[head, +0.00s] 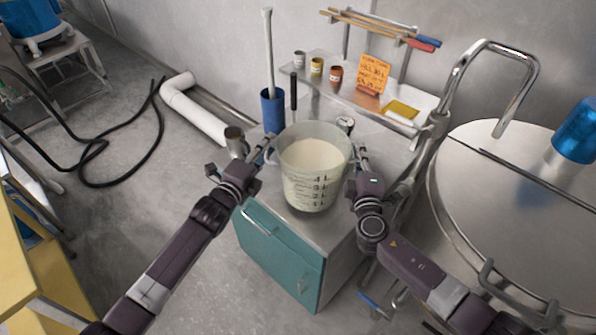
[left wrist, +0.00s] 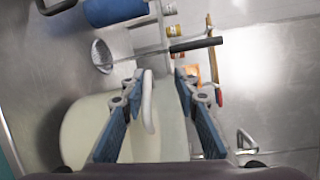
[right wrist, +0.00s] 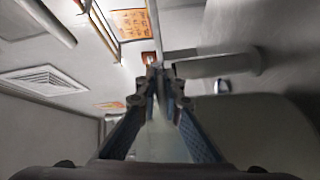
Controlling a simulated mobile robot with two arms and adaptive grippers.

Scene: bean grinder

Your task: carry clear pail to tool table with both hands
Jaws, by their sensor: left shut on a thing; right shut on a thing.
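The clear pail (head: 313,185), with volume marks and a pale content, is upright over the steel top (head: 335,222) of a teal cabinet. I cannot tell whether its base touches that top. I cannot tell which surface is the tool table. My left gripper (head: 268,143) is shut at the pail's left rim; the left wrist view shows a white loop (left wrist: 149,103) between its fingers and part of the pail (left wrist: 78,135). My right gripper (head: 361,158) is shut at the right rim. Its exact grip spot is hidden.
A shelf with small jars (head: 336,75) and an orange note (head: 372,74) is behind. A large steel vat (head: 500,200) and its bent pipe are right.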

